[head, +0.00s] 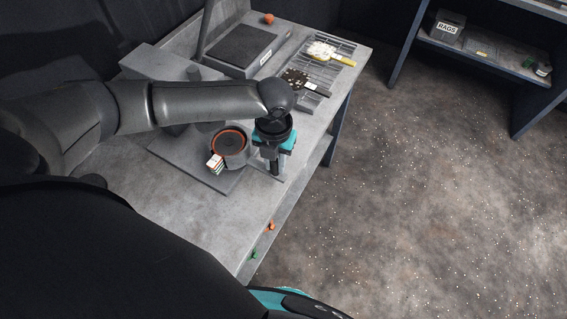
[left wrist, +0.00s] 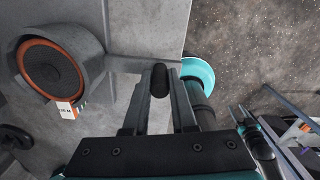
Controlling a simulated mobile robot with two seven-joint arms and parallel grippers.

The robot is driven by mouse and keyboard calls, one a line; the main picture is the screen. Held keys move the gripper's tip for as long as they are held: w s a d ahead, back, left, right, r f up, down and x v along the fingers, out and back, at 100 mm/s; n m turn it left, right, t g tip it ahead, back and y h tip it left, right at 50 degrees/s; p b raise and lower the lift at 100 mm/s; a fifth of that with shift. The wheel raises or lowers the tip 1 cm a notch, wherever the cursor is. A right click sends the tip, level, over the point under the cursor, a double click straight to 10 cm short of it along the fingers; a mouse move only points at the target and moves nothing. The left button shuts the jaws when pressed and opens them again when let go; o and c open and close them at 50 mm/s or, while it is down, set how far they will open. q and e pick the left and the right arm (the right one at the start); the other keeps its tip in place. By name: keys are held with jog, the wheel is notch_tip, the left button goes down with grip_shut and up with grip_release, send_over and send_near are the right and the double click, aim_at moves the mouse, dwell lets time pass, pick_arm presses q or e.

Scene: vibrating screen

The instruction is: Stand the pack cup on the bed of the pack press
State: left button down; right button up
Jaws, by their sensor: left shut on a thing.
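The pack cup (head: 229,142) is a grey round cup with an orange ring, a dark inside and a small white tag on its side. It also shows at the upper left of the left wrist view (left wrist: 92,38). My left gripper (head: 273,162) is to its right, shut on its dark handle grip, which shows between the fingers in the left wrist view (left wrist: 159,80). The grey pack press bed (head: 178,153) lies under and left of the cup. I cannot tell whether the cup touches it. My forearm hides part of the press.
The grey bench (head: 180,225) has clear room at its front. A dark flat-topped unit (head: 240,50), a rack (head: 335,65) with a yellow-handled brush (head: 328,52) and a dark paddle-like tool (head: 297,78) stand behind. The bench's right edge is close to my gripper.

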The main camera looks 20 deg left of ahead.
aim_at(260, 165)
pick_arm(q)
jog(key=shift+w+a+f, duration=0.1)
jog(key=shift+w+a, duration=0.05)
jog(key=shift+a, duration=1.2)
jog(key=shift+a+f, duration=0.2)
jog(key=shift+a, duration=0.25)
jog(key=shift+a+f, duration=0.2)
jog(key=shift+a, duration=0.25)
jog(key=shift+w, duration=0.1)
jog(key=c, duration=0.7)
grip_release()
jog(key=shift+o, duration=0.2)
jog(key=shift+d, duration=0.1)
notch_tip(260, 165, up, 15)
jog(key=p, duration=0.1)
jog(key=shift+d, duration=0.1)
